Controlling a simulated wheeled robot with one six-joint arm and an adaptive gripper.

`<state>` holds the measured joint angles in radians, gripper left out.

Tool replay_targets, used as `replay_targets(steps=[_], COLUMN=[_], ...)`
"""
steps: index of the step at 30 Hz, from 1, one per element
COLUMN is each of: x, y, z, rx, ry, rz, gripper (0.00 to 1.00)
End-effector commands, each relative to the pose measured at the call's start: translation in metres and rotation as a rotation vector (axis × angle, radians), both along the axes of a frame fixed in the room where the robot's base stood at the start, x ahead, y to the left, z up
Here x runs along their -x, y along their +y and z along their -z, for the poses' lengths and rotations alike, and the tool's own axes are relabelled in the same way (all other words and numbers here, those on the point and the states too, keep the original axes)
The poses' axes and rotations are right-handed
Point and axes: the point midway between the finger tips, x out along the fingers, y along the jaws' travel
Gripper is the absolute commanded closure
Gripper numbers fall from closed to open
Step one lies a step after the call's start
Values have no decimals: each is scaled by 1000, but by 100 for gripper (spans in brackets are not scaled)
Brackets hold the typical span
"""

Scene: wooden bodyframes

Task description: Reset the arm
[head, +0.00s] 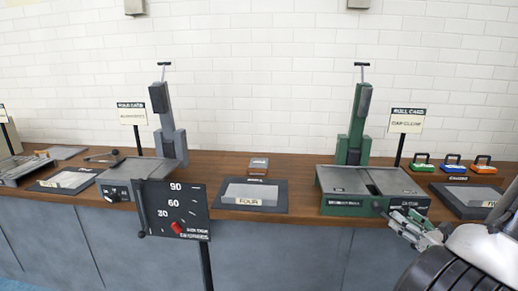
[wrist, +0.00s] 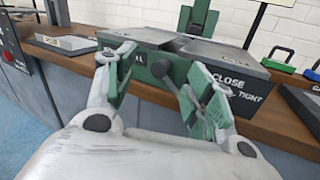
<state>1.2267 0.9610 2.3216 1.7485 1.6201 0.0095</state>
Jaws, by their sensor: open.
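My gripper (head: 416,229) is at the right of the head view, in front of the green machine (head: 345,207) on the wooden bench. In the wrist view my gripper (wrist: 165,95) is open, with its two green-padded fingers spread apart and no object held between them. The green machine (wrist: 150,68) stands just beyond the fingers, and a dark knob on its front shows between them. A "CLOSE / TIGHT" label (wrist: 232,85) is on its front, right of the fingers. I cannot tell whether a fingertip touches the machine.
A grey machine (head: 130,179) stands on the bench (head: 300,222) at left. A dial board (head: 172,210) on a post stands before the bench. A tray marked FOUR (head: 250,195) lies between the machines. Green, blue and orange handled blocks (head: 453,162) sit at right.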

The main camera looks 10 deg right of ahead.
Motion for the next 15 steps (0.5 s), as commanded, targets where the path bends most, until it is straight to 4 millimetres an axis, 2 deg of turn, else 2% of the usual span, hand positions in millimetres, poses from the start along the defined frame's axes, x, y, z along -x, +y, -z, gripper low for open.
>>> replay_targets(steps=[1, 4, 6, 9, 12, 15], x=[-8, -5, 6, 31, 63, 94], y=[29, 91, 130, 176, 207, 223], z=[-25, -60, -79, -98, -110, -119], rx=[75, 223, 339, 519, 720, 945], ry=[-9, -16, -20, -27, -40, -60], rz=[-135, -412, -598, -853, -1091, -1306], gripper=[46, 46, 46, 46, 46, 46])
